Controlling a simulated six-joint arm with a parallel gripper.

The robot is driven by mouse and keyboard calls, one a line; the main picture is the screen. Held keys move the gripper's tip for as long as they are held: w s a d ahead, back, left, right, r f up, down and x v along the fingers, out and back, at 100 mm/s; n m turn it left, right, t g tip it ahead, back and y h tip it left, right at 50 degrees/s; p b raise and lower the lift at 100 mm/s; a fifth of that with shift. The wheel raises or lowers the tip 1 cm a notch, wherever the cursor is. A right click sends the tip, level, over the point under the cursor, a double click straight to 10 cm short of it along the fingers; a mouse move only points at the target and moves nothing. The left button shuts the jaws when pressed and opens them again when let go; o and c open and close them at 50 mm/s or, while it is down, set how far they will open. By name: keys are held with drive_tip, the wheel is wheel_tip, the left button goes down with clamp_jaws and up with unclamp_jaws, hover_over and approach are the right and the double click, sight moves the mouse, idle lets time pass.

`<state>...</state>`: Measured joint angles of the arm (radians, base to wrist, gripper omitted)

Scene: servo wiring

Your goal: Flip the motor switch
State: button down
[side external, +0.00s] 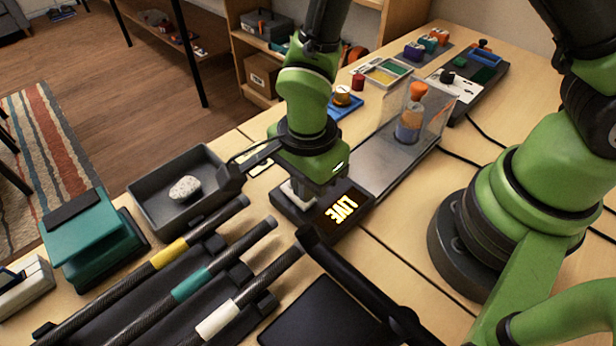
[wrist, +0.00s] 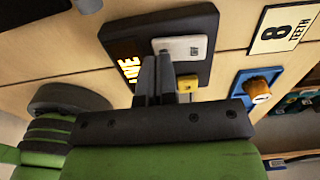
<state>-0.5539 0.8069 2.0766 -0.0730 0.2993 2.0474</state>
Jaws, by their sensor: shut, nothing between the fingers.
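A dark switch box (side external: 345,232) sits on the bench with a lit yellow display (side external: 340,209) that reads LIVE. In the wrist view the box (wrist: 190,20) carries a light grey switch plate (wrist: 180,47) beside the partly hidden lit display (wrist: 130,69). A small yellow block (wrist: 187,84) shows beside the fingers. My gripper (wrist: 156,62) is shut and empty, pointing down, with its tips at the edge of the grey plate. I cannot tell if they touch it. In the side view my gripper (side external: 318,196) is over the box and hides part of it.
A clear-walled stand (side external: 395,150) with an orange-capped bottle (side external: 411,115) stands behind the box. A grey tray (side external: 150,215) holding a pale stone (side external: 185,188) is to the left. Banded rods (side external: 190,285) lie in front. A blue holder (wrist: 257,86) is right in the wrist view.

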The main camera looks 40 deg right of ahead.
wheel_tip(320, 180, up, 14)
drive_tip(key=s, duration=0.2)
idle(0.4)
